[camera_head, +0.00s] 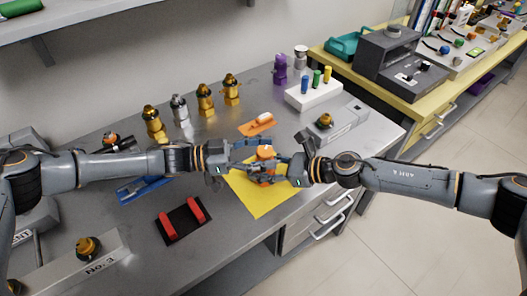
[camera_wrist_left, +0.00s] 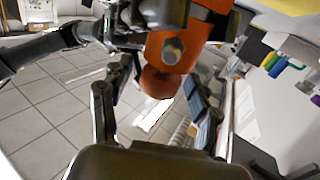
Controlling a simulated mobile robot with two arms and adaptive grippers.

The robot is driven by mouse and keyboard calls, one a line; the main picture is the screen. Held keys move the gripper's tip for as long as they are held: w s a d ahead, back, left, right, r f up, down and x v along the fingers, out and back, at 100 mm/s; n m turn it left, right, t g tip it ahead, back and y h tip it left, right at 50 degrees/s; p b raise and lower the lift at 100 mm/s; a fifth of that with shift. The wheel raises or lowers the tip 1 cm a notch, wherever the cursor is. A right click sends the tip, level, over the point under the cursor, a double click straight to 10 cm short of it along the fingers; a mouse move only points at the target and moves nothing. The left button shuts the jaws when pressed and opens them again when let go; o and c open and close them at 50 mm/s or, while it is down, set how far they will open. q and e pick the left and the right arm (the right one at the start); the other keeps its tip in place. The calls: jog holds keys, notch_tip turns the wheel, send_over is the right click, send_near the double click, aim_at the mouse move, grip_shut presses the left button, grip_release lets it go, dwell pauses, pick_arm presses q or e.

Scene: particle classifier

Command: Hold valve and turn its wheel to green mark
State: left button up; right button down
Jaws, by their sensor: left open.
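The orange valve (camera_head: 265,153) is between my two grippers, over a yellow mat (camera_head: 274,203) in the head view. In the left wrist view the orange valve (camera_wrist_left: 180,50) shows a grey bolt-like part on its near side. My left gripper (camera_head: 250,166) is open, its two fingers (camera_wrist_left: 155,105) reaching toward the valve from the left, with a gap between them. My right gripper (camera_head: 284,165) comes from the right, and its dark fingers lie against the valve. The wheel and the green mark cannot be made out.
Gold and silver valves (camera_head: 180,110) stand along the back of the grey bench. A white block with coloured cylinders (camera_head: 313,94) is behind right.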

pick_arm(q)
jog(key=c, duration=1.2)
jog(key=shift+s+f+n+t, duration=0.1)
jog(key=shift+s+n+t, duration=0.05)
jog(key=shift+n+t, duration=0.8)
jog(key=shift+d+n+t+y, duration=0.15)
jog(key=shift+n+t+y, duration=0.65)
jog(key=shift+t, duration=0.85)
jog(key=shift+n+t, duration=0.25)
jog(key=shift+t, duration=0.15)
jog(key=o, duration=1.2)
